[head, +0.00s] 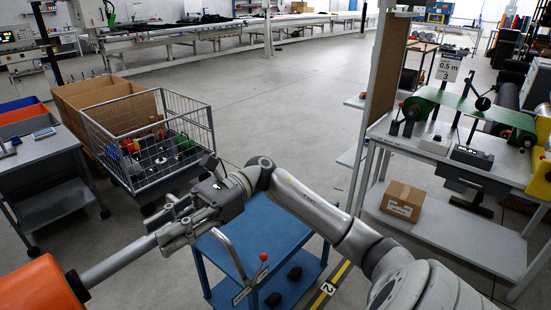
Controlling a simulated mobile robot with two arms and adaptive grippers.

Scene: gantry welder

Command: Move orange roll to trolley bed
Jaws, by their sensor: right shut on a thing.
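The orange roll (40,284) is at the bottom left, cut off by the picture edge. A grey bar (118,262) sticks out of its end towards the upper right. My right gripper (168,226) is shut on the free end of this bar. The blue trolley bed (278,232) is below and to the right of my right gripper, partly hidden by my arm. The bed's visible top is bare. My left gripper is not in view.
A wire cage trolley (150,150) with coloured items stands behind my right gripper. A grey table (40,150) with bins is at the left. A workbench (440,150) with a green belt is at the right, with a cardboard box (403,200) below. Open floor lies behind.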

